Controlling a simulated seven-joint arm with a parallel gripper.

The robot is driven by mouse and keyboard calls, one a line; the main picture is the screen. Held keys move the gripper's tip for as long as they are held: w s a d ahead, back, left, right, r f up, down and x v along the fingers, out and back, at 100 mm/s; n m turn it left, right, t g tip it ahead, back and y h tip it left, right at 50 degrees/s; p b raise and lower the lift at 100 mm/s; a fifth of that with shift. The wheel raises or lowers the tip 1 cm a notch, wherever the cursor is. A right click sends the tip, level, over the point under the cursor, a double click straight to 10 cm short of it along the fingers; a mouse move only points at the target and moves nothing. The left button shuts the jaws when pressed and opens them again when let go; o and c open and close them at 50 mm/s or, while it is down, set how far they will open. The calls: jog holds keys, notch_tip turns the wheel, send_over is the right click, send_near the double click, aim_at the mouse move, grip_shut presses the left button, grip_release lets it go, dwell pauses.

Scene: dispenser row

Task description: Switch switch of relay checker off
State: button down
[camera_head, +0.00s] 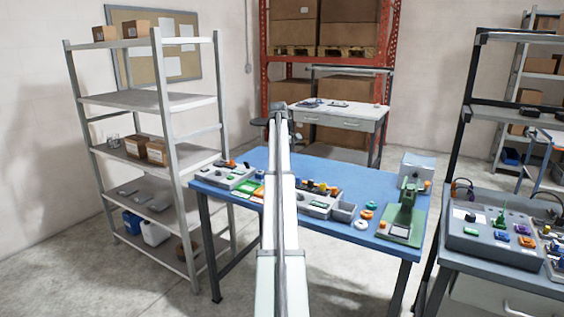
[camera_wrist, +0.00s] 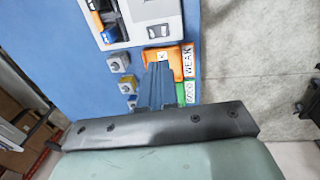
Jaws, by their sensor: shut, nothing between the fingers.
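A grey device (camera_head: 318,203) with several coloured parts along its top stands at the middle of the blue table's front, partly behind my arm. Another grey device (camera_head: 228,177) stands at the table's left end. No name is readable, so I cannot tell which is the relay checker. The wrist view shows part of a pale device (camera_wrist: 157,14) with blue and orange parts and a small dark panel, ahead of my gripper (camera_wrist: 157,68). My gripper is shut and empty, apart from that device. I cannot make out the switch or its position.
An orange tray marked WEAK (camera_wrist: 176,58) and a green tray (camera_wrist: 187,91) lie beside the fingers, near the edge of the blue table (camera_head: 378,183). A green press-like stand (camera_head: 404,210) is at the table's right.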

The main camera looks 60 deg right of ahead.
jog(key=shift+s, duration=0.1)
jog(key=s+t, duration=0.1)
jog(key=s+d+t, duration=0.1)
jog(key=s+d+t+y, duration=0.1)
jog(key=shift+s+d+r, duration=0.2)
jog(key=shift+d+r, duration=0.05)
jog(key=shift+r, duration=0.05)
dwell(0.5)
jog(key=x, duration=1.2)
jog(key=shift+s+d+f, duration=0.1)
jog(key=shift+s+f, duration=0.05)
jog(key=shift+f, duration=0.1)
jog(key=shift+d+f, duration=0.15)
jog(key=shift+f, duration=0.55)
